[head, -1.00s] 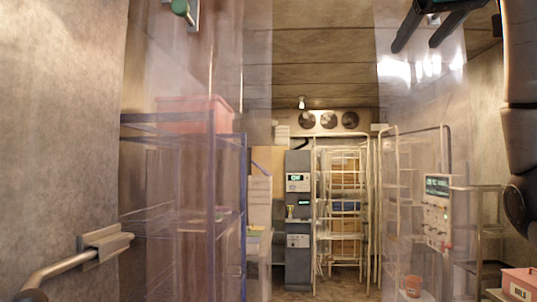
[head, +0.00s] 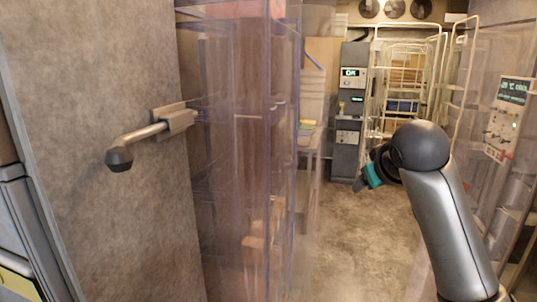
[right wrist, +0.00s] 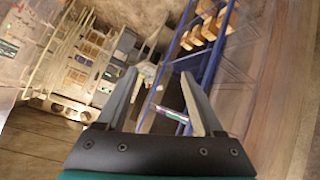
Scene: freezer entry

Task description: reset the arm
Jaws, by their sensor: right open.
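My right arm (head: 440,215) rises from the lower right of the head view to a rounded dark joint, then bends away and down to the left. A teal part of its wrist (head: 374,175) shows beyond that joint, over the freezer floor. The gripper's fingers are hardly visible there. In the right wrist view my right gripper (right wrist: 158,75) is open, its two grey fingers spread with nothing between them. My left gripper is in neither view.
A door handle (head: 148,140) juts from the open door panel at left. Clear strip curtains (head: 265,170) hang beside it. A grey control cabinet (head: 348,110) and a wire rack (head: 410,85) stand at the back. A control panel (head: 508,118) is at right. The middle floor (head: 365,235) is clear.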

